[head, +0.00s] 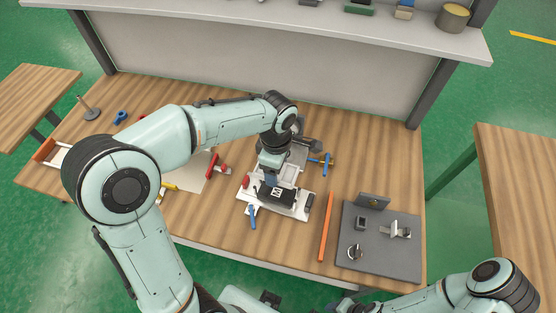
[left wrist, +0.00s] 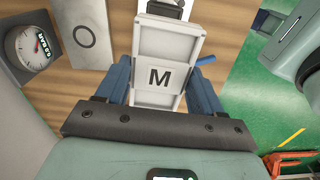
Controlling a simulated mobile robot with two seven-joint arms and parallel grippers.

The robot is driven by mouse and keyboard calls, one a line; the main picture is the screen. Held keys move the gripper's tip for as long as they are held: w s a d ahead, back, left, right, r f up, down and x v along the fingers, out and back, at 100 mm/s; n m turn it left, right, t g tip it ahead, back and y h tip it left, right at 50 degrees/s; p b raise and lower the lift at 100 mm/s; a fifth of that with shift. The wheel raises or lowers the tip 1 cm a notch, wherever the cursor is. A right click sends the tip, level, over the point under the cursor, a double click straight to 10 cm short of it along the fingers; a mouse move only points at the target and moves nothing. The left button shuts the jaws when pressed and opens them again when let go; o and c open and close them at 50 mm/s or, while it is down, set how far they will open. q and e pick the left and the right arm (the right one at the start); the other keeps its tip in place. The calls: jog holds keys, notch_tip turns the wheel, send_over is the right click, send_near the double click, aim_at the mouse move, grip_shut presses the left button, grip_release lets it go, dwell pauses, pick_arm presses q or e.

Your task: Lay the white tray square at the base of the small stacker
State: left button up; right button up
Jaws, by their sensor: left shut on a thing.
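The white tray (left wrist: 168,45) carries a black M on a pale label. It lies lengthwise between the blue fingers of my left gripper (left wrist: 162,88), which is shut on it. In the head view, the left gripper (head: 271,183) is over the middle of the bench, with part of the tray (head: 289,172) showing beside it. Below and around them is a white base plate (head: 298,211) with a red knob and dark blocks, seemingly the small stacker's; gripper and arm partly cover it. I cannot tell whether tray and base touch. My right arm enters bottom right; its jaws are unclear.
A blue handle (head: 253,217) lies at the plate's front and blue-handled parts (head: 322,162) behind it. An orange bar (head: 326,226) lies to the right, before a dark grey mat (head: 380,262) with small fixtures. A dial gauge (left wrist: 27,45) shows in the wrist view.

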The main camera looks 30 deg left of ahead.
pick_arm(q)
jog(key=shift+s, duration=0.15)
pick_arm(e)
jog(key=shift+s, duration=0.15)
jog(key=shift+f, duration=0.1)
pick_arm(q)
jog(key=shift+f, duration=0.2)
jog(key=b, duration=0.4)
send_over(277, 192)
jog(key=shift+s+f, duration=0.1)
jog(key=shift+f, duration=2.65)
pick_arm(e)
jog(key=f, duration=0.1)
jog(key=s+f, duration=0.1)
jog(key=f, duration=0.1)
jog(key=s+f, duration=0.1)
jog(key=shift+f, duration=0.25)
pick_arm(q)
jog(key=shift+f+b, duration=1.9)
jog(key=shift+f, duration=0.6)
pick_arm(e)
jog(key=shift+s+f, duration=0.2)
jog(key=shift+f, duration=0.45)
jog(key=shift+s+f, duration=0.25)
jog(key=shift+f, duration=0.4)
jog(key=shift+s+f, duration=0.2)
jog(key=shift+f, duration=0.45)
pick_arm(q)
jog(key=o, duration=1.5)
